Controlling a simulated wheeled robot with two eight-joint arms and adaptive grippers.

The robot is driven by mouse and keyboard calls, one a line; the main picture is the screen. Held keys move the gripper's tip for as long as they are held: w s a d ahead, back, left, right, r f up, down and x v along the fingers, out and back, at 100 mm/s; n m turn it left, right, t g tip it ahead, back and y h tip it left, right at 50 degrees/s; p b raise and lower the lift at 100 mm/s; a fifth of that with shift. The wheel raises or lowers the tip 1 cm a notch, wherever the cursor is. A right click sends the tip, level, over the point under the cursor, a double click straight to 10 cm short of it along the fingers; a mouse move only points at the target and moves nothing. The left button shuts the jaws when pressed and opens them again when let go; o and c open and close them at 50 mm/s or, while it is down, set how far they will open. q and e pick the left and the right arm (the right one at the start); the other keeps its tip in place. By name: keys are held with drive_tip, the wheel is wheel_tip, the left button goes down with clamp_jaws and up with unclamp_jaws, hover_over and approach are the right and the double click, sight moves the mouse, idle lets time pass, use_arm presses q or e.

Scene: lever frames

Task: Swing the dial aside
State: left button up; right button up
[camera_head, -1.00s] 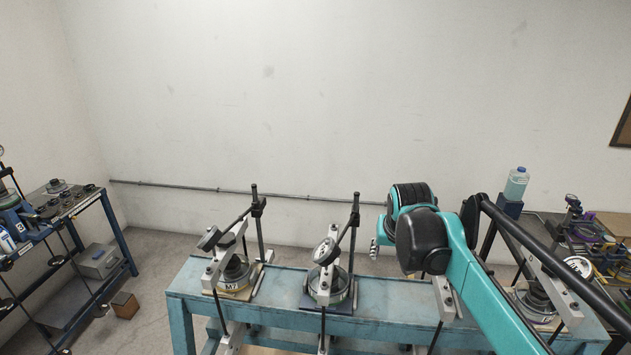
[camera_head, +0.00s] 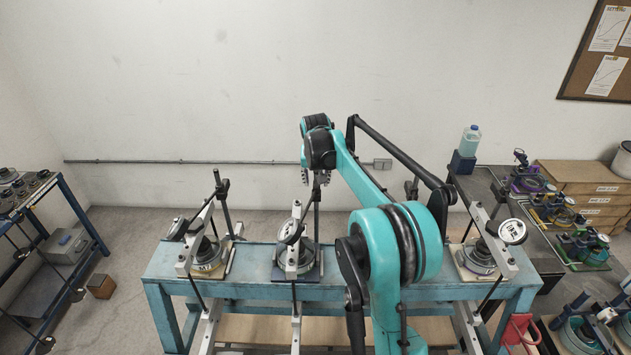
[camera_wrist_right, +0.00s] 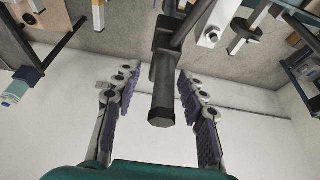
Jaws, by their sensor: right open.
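The middle lever frame (camera_head: 299,262) stands on the blue bench, with a round white-faced dial (camera_head: 290,231) near the top of its lever. A dark upright post (camera_head: 317,212) rises behind it. My right gripper (camera_head: 316,180) is at the top of this post, pointing down, behind and above the dial. In the right wrist view the gripper (camera_wrist_right: 158,80) is open, with the dark end of a post (camera_wrist_right: 163,98) between its padded fingers. I cannot tell whether they touch it. My left gripper is not in view.
Other lever frames with dials stand at the left (camera_head: 207,250) and right (camera_head: 484,255) of the blue bench (camera_head: 255,287). A dark side table with a bottle (camera_head: 469,140) is at the right. A shelf rack (camera_head: 45,205) stands at the left.

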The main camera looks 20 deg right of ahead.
drive_tip(key=shift+x, duration=0.95)
clamp_jaws()
drive_tip(key=shift+s+d+m, duration=0.1)
drive_tip(key=shift+d+m, duration=0.05)
drive_tip(key=shift+m, duration=0.15)
drive_tip(key=m, duration=0.1)
drive_tip(key=m+h+b, duration=0.1)
drive_tip(key=shift+s+d+m+g, duration=0.25)
drive_tip(key=shift+d+m+g, duration=0.05)
drive_tip(key=shift+d+g, duration=0.1)
drive_tip(key=shift+s+d+m+g+h, duration=0.15)
drive_tip(key=shift+s+m+g, duration=0.65)
drive_tip(key=shift+m, duration=1.65)
drive_tip(key=shift+s+d+m+g+h, duration=0.15)
drive_tip(key=shift+s+m+g, duration=0.7)
drive_tip(key=shift+m, duration=1.65)
drive_tip(key=shift+s+d+m+g+h, duration=0.15)
drive_tip(key=shift+s+m+g, duration=0.65)
drive_tip(key=shift+m, duration=1.65)
drive_tip(key=shift+w, duration=0.15)
